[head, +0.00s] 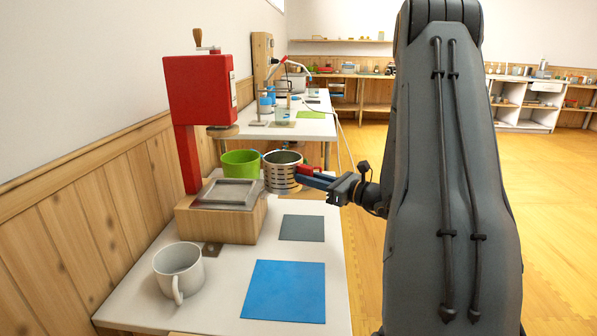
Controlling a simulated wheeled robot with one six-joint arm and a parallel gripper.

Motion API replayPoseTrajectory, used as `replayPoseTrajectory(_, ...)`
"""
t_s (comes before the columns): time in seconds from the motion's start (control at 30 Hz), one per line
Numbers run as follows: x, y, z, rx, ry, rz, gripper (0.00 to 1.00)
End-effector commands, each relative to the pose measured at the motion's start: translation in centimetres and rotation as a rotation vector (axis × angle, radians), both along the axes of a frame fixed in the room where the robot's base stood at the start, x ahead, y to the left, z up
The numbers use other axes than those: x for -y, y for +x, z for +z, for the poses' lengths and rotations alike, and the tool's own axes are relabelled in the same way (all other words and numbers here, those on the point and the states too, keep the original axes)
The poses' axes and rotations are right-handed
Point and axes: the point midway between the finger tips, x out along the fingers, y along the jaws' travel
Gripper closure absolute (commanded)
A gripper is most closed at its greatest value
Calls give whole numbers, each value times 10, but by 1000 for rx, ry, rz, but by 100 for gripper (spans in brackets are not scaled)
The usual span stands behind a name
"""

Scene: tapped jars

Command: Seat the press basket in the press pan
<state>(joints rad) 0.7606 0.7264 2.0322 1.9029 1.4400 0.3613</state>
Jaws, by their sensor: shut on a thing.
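The press basket (284,178) is a silvery, ribbed metal cylinder in the head view, right of the press. My gripper (305,176), with red and dark blue fingers, is shut on its right side and appears to hold it above the table. The press pan (229,194) is a shallow grey metal tray on the wooden base (221,222) of the red press (200,95).
A green tub (239,160) stands behind the pan. A white mug (178,270), a blue mat (284,291) and a grey mat (301,228) are on the white table (224,291). Both mats are bare. A second table with equipment (300,125) is behind.

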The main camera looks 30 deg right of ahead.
Motion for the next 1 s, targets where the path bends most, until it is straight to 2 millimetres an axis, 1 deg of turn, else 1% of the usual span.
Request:
replayPoseTrajectory(0.5,0,-1,2,4,1,0,100)
replayPoseTrajectory(1.0,-26,17,2,5,0,2,100)
